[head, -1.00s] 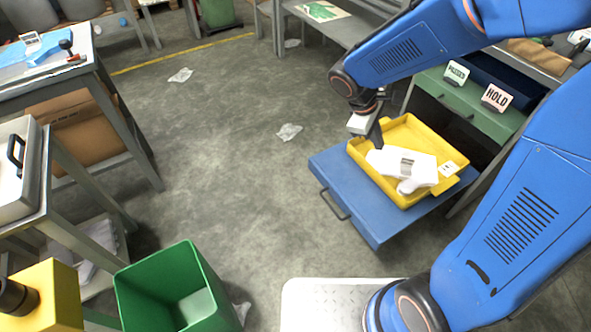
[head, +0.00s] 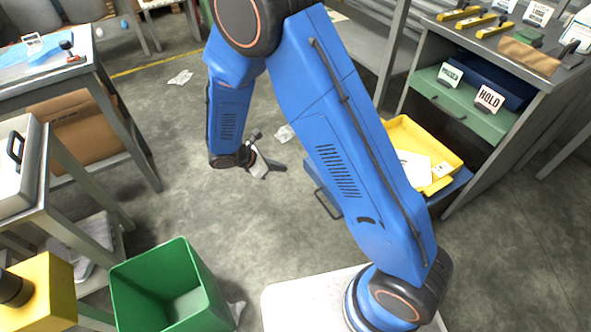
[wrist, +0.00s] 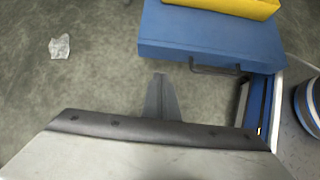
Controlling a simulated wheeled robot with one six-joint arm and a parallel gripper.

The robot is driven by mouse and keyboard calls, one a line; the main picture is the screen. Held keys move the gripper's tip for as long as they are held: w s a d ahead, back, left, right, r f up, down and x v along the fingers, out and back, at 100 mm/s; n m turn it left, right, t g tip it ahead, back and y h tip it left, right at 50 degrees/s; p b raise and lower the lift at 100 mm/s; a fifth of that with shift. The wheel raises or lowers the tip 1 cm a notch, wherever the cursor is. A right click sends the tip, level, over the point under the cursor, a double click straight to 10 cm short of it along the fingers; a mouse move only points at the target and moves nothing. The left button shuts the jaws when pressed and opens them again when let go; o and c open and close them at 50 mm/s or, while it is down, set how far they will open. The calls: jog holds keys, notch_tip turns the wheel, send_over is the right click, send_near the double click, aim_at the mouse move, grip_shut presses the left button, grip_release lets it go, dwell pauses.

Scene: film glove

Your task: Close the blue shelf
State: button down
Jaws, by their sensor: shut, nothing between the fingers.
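The blue shelf (head: 455,187) is pulled out from under the grey bench, and my arm hides much of it in the head view. In the wrist view the shelf (wrist: 205,38) shows its front edge and dark handle (wrist: 214,70). A yellow tray (head: 398,132) with a white item (head: 413,168) in it sits on the shelf; the tray's edge also shows in the wrist view (wrist: 240,6). My gripper (head: 281,167) is shut and empty, above the floor left of the shelf's handle and apart from it. Its fingers (wrist: 160,82) point toward the shelf side.
A green bin (head: 160,290) stands at lower left, near a yellow box (head: 45,290). The floor left of the shelf is mostly clear, with crumpled plastic (head: 180,78) on it.

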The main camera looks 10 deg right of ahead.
send_near(310, 170)
notch_tip(310, 170, down, 4)
jog(key=shift+w+d+r, duration=0.1)
jog(key=shift+w+d, duration=0.1)
jog(key=shift+d, duration=0.75)
jog(key=shift+w+d+r, duration=0.1)
jog(key=shift+w+d, duration=0.15)
jog(key=shift+d, duration=0.65)
jog(key=shift+d, duration=0.1)
